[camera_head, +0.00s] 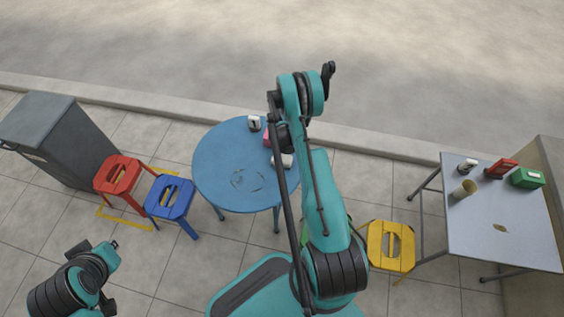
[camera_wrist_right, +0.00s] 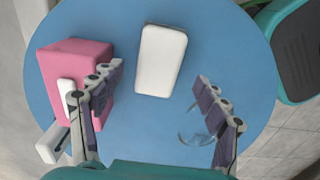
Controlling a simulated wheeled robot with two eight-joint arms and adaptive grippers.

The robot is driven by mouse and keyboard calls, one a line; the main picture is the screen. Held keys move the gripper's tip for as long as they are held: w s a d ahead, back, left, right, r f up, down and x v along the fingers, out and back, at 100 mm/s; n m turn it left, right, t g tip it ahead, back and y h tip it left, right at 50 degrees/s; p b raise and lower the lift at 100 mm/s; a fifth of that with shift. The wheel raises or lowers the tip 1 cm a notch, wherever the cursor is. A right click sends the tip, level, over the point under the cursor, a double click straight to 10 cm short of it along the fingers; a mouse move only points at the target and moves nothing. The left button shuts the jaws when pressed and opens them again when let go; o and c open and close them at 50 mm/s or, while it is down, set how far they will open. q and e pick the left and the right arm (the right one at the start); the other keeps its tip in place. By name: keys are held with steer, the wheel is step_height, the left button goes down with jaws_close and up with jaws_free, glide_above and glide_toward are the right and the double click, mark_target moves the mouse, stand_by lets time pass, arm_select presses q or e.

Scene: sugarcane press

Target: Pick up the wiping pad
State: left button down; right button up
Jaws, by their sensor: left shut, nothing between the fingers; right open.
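The wiping pad, a white rounded slab (camera_wrist_right: 161,60), lies on the round blue table (camera_head: 222,165). In the right wrist view it lies between and just beyond the fingertips of my right gripper (camera_wrist_right: 158,76). That gripper is open, its fingers apart on either side of the pad; I cannot tell its height above the table. In the head view my right arm hides most of that gripper and the table's right side. My left gripper (camera_head: 114,244) is shut and empty, low at the left, away from the table.
A pink box (camera_wrist_right: 72,62) stands close left of the pad, beside the left finger. A white and black item (camera_head: 254,123) is at the table's back edge. Red (camera_head: 119,174), blue (camera_head: 169,197) and yellow (camera_head: 391,246) stools stand around.

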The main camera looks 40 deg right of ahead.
step_height(320, 180, down, 4)
steer(key=shift+d+f+b, duration=0.1)
steer(key=shift+d+b, duration=0.05)
steer(key=shift+b, duration=0.7)
steer(key=shift+c, duration=0.9)
steer(key=c, duration=1.1)
step_height(320, 180, up, 10)
steer(key=p, duration=0.4)
